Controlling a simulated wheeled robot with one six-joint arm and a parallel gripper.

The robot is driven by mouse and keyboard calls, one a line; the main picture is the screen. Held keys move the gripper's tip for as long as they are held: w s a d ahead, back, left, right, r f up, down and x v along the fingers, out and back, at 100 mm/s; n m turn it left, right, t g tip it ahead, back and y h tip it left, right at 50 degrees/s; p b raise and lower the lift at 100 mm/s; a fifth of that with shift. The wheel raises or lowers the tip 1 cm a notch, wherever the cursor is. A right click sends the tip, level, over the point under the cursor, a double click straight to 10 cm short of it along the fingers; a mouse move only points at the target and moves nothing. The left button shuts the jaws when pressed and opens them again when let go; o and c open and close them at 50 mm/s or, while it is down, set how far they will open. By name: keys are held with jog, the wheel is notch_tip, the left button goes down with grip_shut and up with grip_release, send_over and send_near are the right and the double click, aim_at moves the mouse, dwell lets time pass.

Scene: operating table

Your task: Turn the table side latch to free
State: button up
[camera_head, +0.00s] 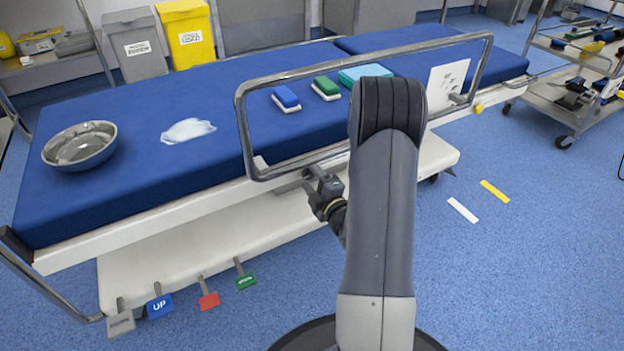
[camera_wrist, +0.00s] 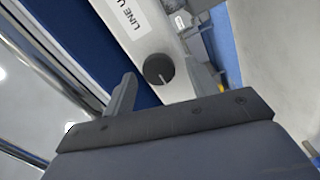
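In the wrist view a dark round knob (camera_wrist: 158,68) with a short white pointer line sits on the table's pale side. I take it to be the latch. A white label (camera_wrist: 124,22) beginning "LINE U" is beside it. My gripper (camera_wrist: 167,76) looks open, with one finger left of the knob and a grey finger-like part at its right; contact cannot be told. In the head view my gripper (camera_head: 328,192) is at the near side of the operating table (camera_head: 240,90), below the raised side rail (camera_head: 243,130). The knob is hidden there.
A steel bowl (camera_head: 80,146), a white cloth (camera_head: 187,130) and blue and green brushes (camera_head: 286,99) lie on the table. Coloured pedals (camera_head: 160,306) stick out below at the left. A trolley (camera_head: 575,95) stands at the right. Floor at the right is mostly clear.

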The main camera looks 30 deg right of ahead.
jog(key=s+p, duration=0.1)
jog(key=s, duration=0.9)
jog(key=shift+s+d, duration=0.2)
jog(key=shift+s, duration=0.2)
jog(key=w, duration=0.5)
jog(key=w+b, duration=0.1)
jog(key=w, duration=0.4)
jog(key=shift+w+a, duration=0.2)
jog(key=shift+w, duration=0.2)
